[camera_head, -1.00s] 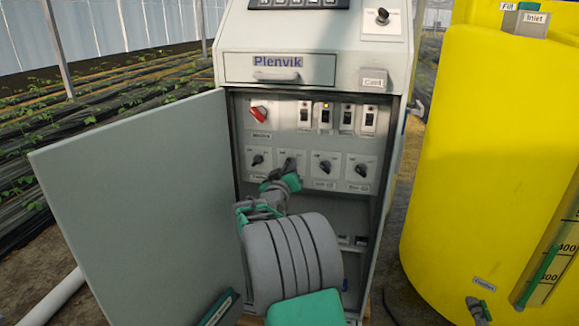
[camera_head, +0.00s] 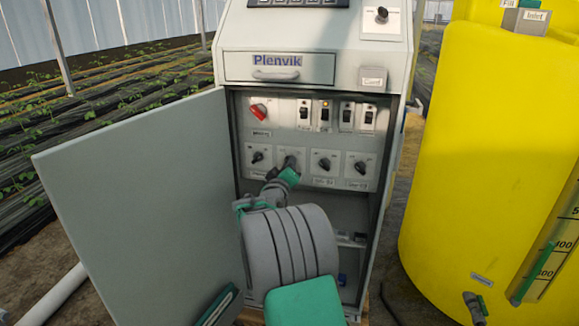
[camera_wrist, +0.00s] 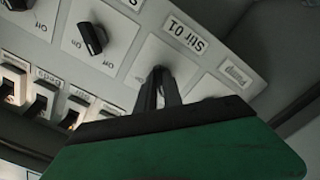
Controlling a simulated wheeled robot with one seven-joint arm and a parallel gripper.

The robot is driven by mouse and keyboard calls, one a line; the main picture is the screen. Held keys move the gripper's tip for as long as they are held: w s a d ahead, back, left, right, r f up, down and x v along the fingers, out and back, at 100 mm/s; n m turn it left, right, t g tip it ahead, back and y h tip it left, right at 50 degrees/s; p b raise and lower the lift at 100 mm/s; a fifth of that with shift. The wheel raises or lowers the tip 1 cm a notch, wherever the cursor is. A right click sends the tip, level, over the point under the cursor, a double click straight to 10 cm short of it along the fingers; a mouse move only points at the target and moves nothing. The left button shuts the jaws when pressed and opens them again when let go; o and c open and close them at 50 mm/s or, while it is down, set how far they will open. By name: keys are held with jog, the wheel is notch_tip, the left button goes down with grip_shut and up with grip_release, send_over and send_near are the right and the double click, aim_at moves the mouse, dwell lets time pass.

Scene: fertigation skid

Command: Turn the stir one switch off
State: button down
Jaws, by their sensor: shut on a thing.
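The stir one switch (camera_head: 289,160) is the second from the left in the lower row of dark rotary knobs inside the open cabinet. Its label "Stir 01" (camera_wrist: 187,37) reads upside down in the wrist view. My gripper (camera_head: 288,166) reaches into the cabinet and is shut on this switch's knob. In the wrist view the dark fingers (camera_wrist: 159,88) lie over the switch plate (camera_wrist: 178,62) and mostly hide the knob. The knob's exact angle and its Off and On marks cannot be made out.
Other rotary switches (camera_head: 257,157) (camera_head: 324,163) flank it closely. A red knob (camera_head: 259,112) and several rocker switches (camera_head: 304,114) sit above. The open cabinet door (camera_head: 140,200) stands left of my arm. A yellow tank (camera_head: 480,160) stands right.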

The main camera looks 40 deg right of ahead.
jog(key=c, duration=1.8)
grip_release()
jog(key=shift+w+a, duration=0.2)
jog(key=shift+a, duration=0.1)
jog(key=o, duration=0.3)
jog(key=shift+s+d, duration=0.1)
jog(key=shift+d, duration=0.1)
jog(key=shift+s, duration=0.1)
jog(key=p+v, duration=0.1)
jog(key=v, duration=0.6)
jog(key=shift+s+a, duration=0.2)
jog(key=shift+a, duration=0.15)
